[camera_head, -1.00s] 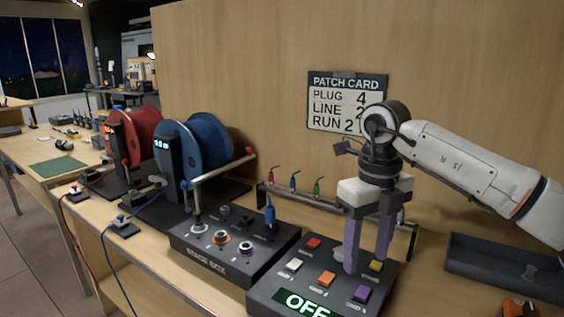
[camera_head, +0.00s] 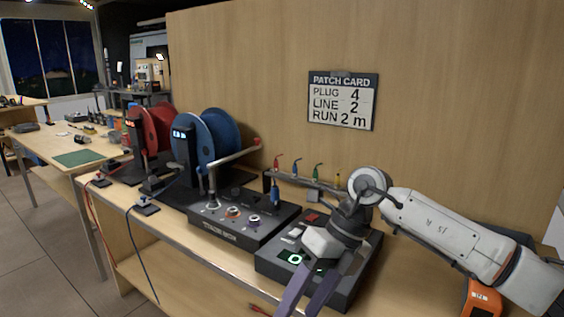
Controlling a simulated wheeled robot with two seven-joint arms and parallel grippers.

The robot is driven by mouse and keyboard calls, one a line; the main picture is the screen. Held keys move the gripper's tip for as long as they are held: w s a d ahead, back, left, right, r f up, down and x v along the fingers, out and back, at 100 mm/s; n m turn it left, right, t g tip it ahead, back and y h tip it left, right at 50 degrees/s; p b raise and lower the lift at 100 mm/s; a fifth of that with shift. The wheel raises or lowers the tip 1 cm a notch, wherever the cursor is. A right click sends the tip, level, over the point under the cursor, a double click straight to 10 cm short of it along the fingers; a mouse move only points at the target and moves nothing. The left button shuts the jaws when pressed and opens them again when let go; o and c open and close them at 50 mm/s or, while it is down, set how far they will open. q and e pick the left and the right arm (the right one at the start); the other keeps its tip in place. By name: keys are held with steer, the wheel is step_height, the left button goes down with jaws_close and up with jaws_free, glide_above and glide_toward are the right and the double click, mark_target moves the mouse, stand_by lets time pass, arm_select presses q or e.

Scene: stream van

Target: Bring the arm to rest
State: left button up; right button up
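My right arm comes in from the right, and its gripper (camera_head: 293,308) points down and toward me at the front edge of the button box (camera_head: 337,287). The two purple fingers look a little apart with nothing seen between them; their tips reach the bottom of the picture. The wrist and fingers hide much of the button box, including most of its buttons. My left gripper is not in view.
The stage box (camera_head: 240,228) stands left of the button box. A blue reel (camera_head: 218,137) and a red reel (camera_head: 160,128) stand farther left. A rack (camera_head: 308,183) with coloured plugs runs behind. An orange device (camera_head: 482,299) lies at right. The patch card (camera_head: 343,101) hangs on the panel.

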steer(key=s+a+r+m+y, duration=0.2)
steer(key=s+a+m+y, duration=0.15)
steer(key=a+y, duration=0.4)
steer(key=s+a+r+m+y, duration=0.1)
steer(key=s+a+m+y, duration=0.1)
steer(key=s+a+y, duration=0.35)
steer(key=w+d+f+m+t, duration=0.1)
steer(key=w+d+m+t, duration=0.15)
steer(key=m+t, duration=0.45)
steer(key=w+d+f+m+t, duration=0.1)
steer(key=w+m+t, duration=0.3)
steer(key=m+t, duration=0.3)
steer(key=d+f+m+t+h, duration=0.4)
steer(key=d+f+m+h, duration=0.65)
steer(key=f+m, duration=0.35)
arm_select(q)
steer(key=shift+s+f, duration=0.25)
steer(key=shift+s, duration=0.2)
arm_select(e)
steer(key=s+d+f+m+g+h, duration=0.2)
steer(key=s+d+f, duration=0.3)
steer(key=s+f, duration=0.4)
steer(key=s+d+f+m+g+h, duration=0.3)
steer(key=s+d+f+m+g, duration=0.2)
steer(key=s+f, duration=0.5)
steer(key=shift+d, duration=0.8)
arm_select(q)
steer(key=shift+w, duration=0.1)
